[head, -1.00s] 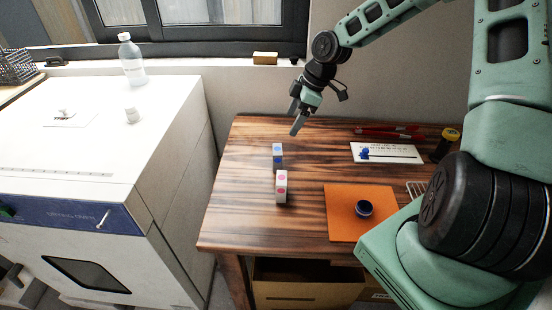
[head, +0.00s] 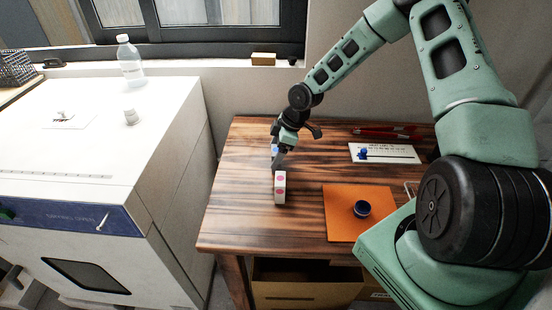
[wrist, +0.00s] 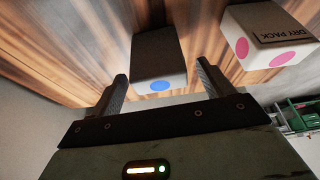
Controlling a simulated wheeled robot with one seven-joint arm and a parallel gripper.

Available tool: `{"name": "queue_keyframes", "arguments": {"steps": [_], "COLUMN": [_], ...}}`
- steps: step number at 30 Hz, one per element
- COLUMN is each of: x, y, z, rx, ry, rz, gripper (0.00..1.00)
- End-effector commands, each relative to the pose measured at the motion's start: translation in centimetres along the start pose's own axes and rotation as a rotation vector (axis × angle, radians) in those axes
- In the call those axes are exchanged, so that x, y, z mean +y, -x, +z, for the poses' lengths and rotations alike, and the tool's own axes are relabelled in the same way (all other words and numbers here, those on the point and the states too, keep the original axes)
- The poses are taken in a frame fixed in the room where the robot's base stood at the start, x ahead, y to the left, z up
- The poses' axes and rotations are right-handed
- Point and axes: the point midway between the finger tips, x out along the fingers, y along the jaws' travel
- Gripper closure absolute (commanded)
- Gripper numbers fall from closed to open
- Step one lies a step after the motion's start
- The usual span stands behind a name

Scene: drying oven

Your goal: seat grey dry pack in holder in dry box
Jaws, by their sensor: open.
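The grey dry pack (wrist: 160,58), a dark grey block with a blue dot on its near face, stands on the wooden table. In the wrist view it lies between the two fingers of my gripper (wrist: 162,80), with a gap visible on each side. In the head view my gripper (head: 277,160) is low over the table and hides most of the pack. The fingers are open and not closed on it. I cannot make out the dry box or its holder for certain in either view.
A white dry pack with pink dots (head: 280,187) stands close by, and shows right of the fingers in the wrist view (wrist: 270,38). An orange mat (head: 338,212) carries a dark round item (head: 362,208). A white drying oven (head: 150,170) stands left. The table's left part is clear.

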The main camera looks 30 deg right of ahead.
Motion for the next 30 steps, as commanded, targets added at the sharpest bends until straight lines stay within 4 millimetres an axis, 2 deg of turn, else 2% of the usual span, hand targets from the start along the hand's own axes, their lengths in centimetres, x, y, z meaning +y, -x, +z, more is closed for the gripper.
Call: {"name": "queue_keyframes", "arguments": {"steps": [6, 9, 12, 22, 26, 30], "x": [0.0, 0.0, 0.0, 0.1, 0.1, 0.1], "y": [-0.1, -0.1, -0.1, 0.4, 2.1, 4.8], "z": [0.0, 0.0, 0.0, -0.2, -0.9, -1.9], "rx": [0.0, 0.0, 0.0, 0.001, 0.001, 0.001], "ry": [0.0, 0.0, 0.0, 0.0, 0.001, 0.0], "rz": [0.001, 0.001, 0.001, 0.003, 0.005, 0.005], "gripper": [0.2, 0.48, 0.7, 0.7, 0.7, 0.7]}}
